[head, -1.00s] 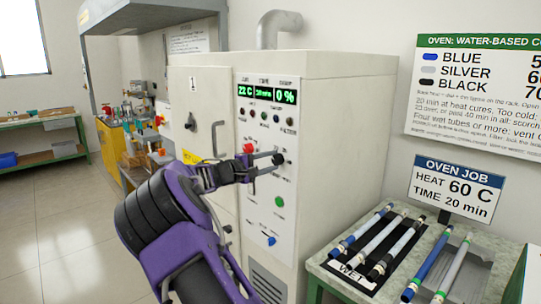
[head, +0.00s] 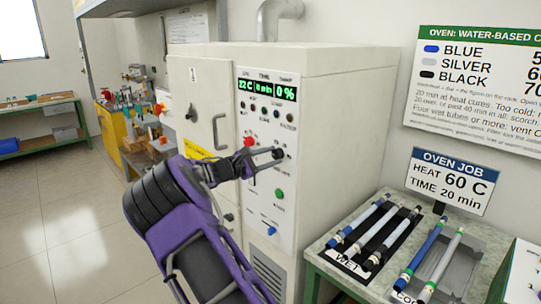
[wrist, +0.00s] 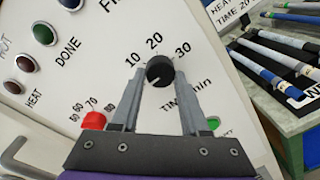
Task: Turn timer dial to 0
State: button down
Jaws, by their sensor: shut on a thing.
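The timer dial (wrist: 160,72) is a black round knob on the oven's white panel (wrist: 180,28), with 10, 20, 30 and "min" printed around it. Its pale pointer line aims down and to the left, away from the 10, 20 and 30. My gripper (wrist: 159,78) is shut on the dial, one finger on each side. The green display (head: 265,88) reads 22 C, what looks like 0 min, and 0 %.
The red heat dial (wrist: 94,121) sits close to my left finger. A green button (head: 279,193) and a blue knob (head: 271,231) are lower on the panel. A bench (head: 331,233) with rods stands right of the oven (head: 335,130).

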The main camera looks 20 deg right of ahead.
dwell(0.4)
jog(key=shift+c, duration=2)
grip_release()
jog(key=v, duration=1.7)
jog(key=shift+a+b, duration=0.2)
jog(key=shift+b, duration=0.2)
